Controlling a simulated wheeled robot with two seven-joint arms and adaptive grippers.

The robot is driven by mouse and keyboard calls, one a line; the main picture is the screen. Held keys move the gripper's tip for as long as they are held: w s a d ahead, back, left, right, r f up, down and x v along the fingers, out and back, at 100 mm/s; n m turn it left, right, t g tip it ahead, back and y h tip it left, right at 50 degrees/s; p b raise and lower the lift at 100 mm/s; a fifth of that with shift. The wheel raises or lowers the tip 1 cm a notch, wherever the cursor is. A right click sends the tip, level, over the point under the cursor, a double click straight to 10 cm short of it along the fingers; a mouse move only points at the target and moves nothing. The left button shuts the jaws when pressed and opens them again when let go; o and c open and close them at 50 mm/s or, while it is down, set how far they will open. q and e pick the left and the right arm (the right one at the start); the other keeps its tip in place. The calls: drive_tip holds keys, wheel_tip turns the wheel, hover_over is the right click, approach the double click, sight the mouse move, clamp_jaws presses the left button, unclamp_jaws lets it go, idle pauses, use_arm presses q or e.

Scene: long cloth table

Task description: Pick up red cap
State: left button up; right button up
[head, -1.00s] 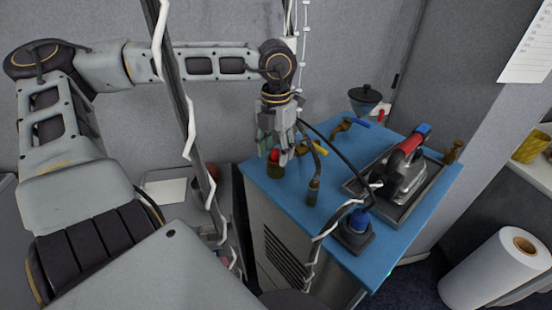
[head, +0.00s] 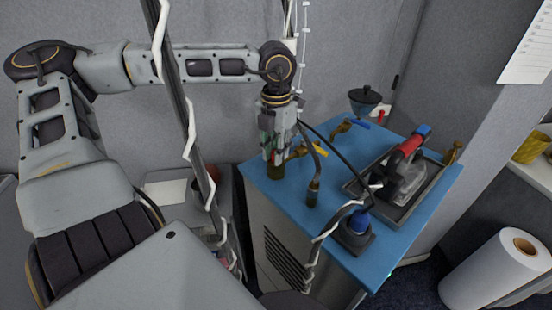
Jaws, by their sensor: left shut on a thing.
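My left gripper (head: 275,156) points down over the back left corner of the blue-topped cabinet (head: 388,240). It is shut on the red cap (head: 272,152), of which only a small bit of red shows between the fingers. Right under the fingers stands a short dark olive cylinder (head: 275,171). The fingers hide most of the cap, and I cannot tell whether it still touches the cylinder. My right gripper is not in view.
Brass valves with yellow (head: 318,149) and blue (head: 361,124) handles stand close right of the gripper. A red-handled iron (head: 407,172) sits in a dark tray. A black cable crosses the top. A pole with white cable stands in front of my left arm.

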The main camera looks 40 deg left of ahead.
use_arm(q)
drive_tip(key=shift+r, duration=0.2)
wheel_tip(320, 180, up, 8)
drive_tip(key=shift+r, duration=0.1)
wheel_tip(320, 180, up, 10)
drive_tip(key=shift+f, duration=0.25)
use_arm(e)
drive_tip(key=shift+s, duration=0.3)
drive_tip(key=shift+w, duration=0.95)
drive_tip(key=shift+s, duration=0.1)
